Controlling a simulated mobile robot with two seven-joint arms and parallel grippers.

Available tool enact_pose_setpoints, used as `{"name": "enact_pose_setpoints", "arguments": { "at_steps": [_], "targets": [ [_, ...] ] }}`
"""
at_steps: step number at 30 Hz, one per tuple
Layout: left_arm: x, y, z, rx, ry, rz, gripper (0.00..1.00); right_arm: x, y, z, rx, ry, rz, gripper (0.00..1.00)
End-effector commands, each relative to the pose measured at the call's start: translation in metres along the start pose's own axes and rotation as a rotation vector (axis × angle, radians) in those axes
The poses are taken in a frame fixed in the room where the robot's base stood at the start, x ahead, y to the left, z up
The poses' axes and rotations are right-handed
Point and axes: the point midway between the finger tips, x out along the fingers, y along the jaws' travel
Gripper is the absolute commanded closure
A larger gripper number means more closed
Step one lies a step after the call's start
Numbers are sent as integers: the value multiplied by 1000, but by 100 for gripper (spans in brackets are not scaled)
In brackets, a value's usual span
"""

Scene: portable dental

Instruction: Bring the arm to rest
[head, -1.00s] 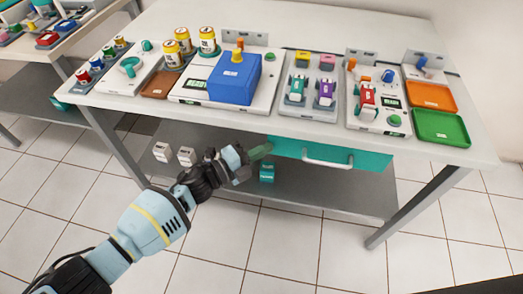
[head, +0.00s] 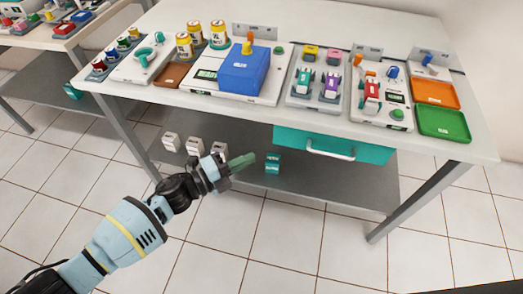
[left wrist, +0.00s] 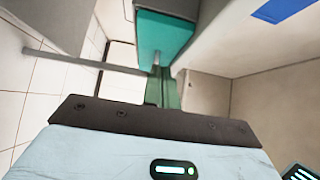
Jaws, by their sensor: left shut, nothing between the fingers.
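My left arm reaches in from the lower left in the head view. My left gripper (head: 243,162) is shut and empty, with its green fingers together. It is in front of the table, below the tabletop's front edge and left of the teal drawer (head: 335,146). In the left wrist view the shut fingers (left wrist: 163,88) point toward the teal drawer front (left wrist: 163,30). My right gripper is not in view.
The white table (head: 330,22) holds a blue box (head: 246,75), yellow jars (head: 219,35), an orange tray (head: 434,93) and a green tray (head: 441,123). The grey lower shelf (head: 330,180) holds white boxes (head: 171,141) and teal boxes (head: 272,163). The tiled floor in front is clear.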

Motion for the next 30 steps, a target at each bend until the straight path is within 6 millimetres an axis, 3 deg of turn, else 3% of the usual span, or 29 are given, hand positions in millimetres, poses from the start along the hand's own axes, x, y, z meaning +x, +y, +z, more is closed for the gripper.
{"name": "enact_pose_setpoints", "arguments": {
  "at_steps": [3,9,23,30],
  "targets": [
    [-20,1,-1,-1,1,2,100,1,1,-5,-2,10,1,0],
    [-38,1,-1,-2,1,1,100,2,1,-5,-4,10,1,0],
    [-40,1,-2,-5,1,0,100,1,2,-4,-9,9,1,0],
    [-50,22,-30,-205,-95,-23,100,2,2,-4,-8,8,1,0]
  ]
}}
